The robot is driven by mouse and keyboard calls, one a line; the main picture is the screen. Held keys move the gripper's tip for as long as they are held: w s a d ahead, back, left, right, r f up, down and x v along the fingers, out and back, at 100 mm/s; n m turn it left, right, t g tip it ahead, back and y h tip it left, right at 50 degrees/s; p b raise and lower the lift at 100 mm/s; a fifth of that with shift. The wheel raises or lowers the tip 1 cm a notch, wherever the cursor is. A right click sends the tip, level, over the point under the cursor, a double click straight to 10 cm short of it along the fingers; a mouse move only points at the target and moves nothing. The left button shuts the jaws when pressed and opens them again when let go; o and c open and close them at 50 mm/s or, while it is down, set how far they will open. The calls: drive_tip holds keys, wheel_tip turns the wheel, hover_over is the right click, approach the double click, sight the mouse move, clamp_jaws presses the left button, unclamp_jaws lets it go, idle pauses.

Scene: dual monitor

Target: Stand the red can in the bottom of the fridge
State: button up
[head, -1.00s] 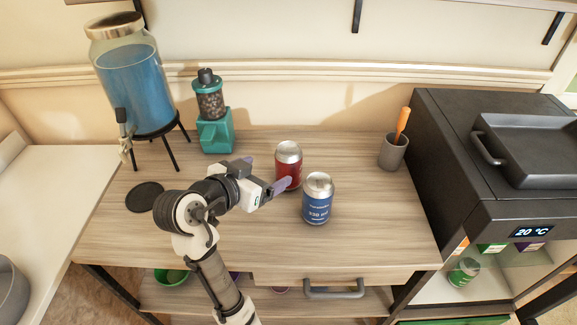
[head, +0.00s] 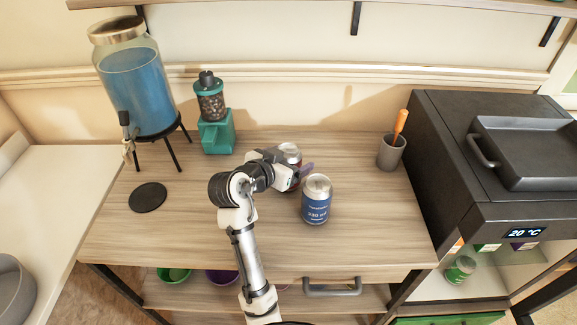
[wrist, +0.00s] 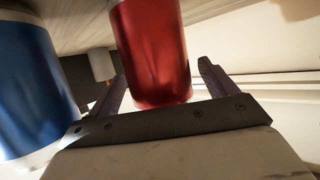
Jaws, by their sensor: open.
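The red can (head: 291,151) stands on the wooden table, mostly hidden behind my gripper in the head view. In the wrist view the red can (wrist: 152,55) sits between the two spread fingers. My gripper (head: 301,171) is open around it, with one finger on each side in the wrist view (wrist: 160,82). I cannot tell whether either finger touches it.
A blue can (head: 317,200) stands close by the red can, also in the wrist view (wrist: 32,80). A grey cup (head: 391,152) with an orange handle, a teal dispenser (head: 215,133) and a drink jar (head: 137,90) stand farther back. The table's front is clear.

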drive_tip(key=shift+c, duration=0.4)
drive_tip(key=c, duration=1.2)
drive_tip(key=shift+r, duration=0.1)
drive_tip(key=shift+c, duration=0.6)
drive_tip(key=shift+r, duration=0.1)
